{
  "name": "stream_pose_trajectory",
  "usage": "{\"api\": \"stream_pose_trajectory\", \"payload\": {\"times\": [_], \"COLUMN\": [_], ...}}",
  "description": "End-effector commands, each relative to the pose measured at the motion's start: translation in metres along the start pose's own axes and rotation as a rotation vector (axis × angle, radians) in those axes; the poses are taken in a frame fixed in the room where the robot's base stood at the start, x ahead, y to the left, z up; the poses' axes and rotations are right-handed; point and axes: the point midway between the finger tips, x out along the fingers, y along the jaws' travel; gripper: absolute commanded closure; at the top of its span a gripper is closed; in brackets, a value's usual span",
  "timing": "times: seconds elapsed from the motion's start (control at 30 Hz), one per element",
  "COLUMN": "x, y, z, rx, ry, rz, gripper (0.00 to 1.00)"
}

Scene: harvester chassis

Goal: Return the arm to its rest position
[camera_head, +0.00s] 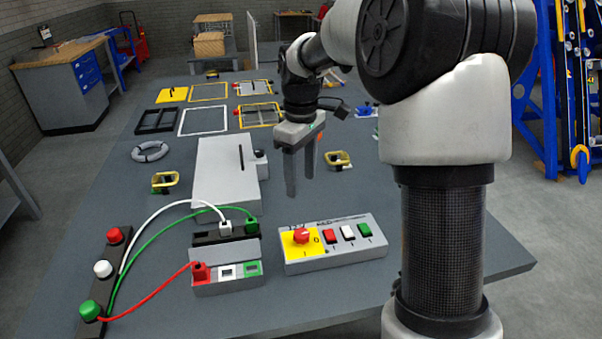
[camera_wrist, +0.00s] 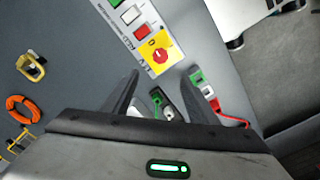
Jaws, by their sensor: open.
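My gripper (camera_head: 300,185) hangs from my arm above the grey table, pointing down. Its two fingers are apart and nothing is between them. In the head view it is behind the control box (camera_head: 334,250) and right of the light grey box (camera_head: 222,172). The control box carries a red knob on a yellow plate and red, white and green switches. In the wrist view the fingers (camera_wrist: 158,97) spread below the red knob (camera_wrist: 160,55), with the dark connector block (camera_wrist: 165,104) partly showing between them. My arm's rest position is not marked in either view.
A socket block (camera_head: 227,277) with a red plug stands in front. Red, white and green cables run to a button strip (camera_head: 103,270) at left. Yellow-handled pieces (camera_head: 165,182) and (camera_head: 338,159) stand on the table. Flat frames lie farther back. The table's front right is clear.

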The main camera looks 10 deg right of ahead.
Motion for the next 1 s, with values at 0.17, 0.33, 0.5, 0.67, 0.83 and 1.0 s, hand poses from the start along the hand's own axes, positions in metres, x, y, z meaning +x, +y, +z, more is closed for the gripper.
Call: {"api": "stream_pose_trajectory", "payload": {"times": [0.17,0.33,0.5,0.67,0.83,1.0], "x": [-0.004,-0.004,-0.02,-0.068,-0.109,-0.127], "y": [0.0,0.0,-0.008,-0.04,-0.088,-0.134], "z": [0.0,0.0,0.007,0.037,0.086,0.134], "rx": [0.0,0.0,0.029,0.158,0.362,0.561], "ry": [-0.001,-0.001,0.009,0.056,0.155,0.288], "rz": [-0.001,-0.001,0.024,0.104,0.184,0.219], "gripper": [0.47,0.47,0.47,0.47,0.47,0.47]}}
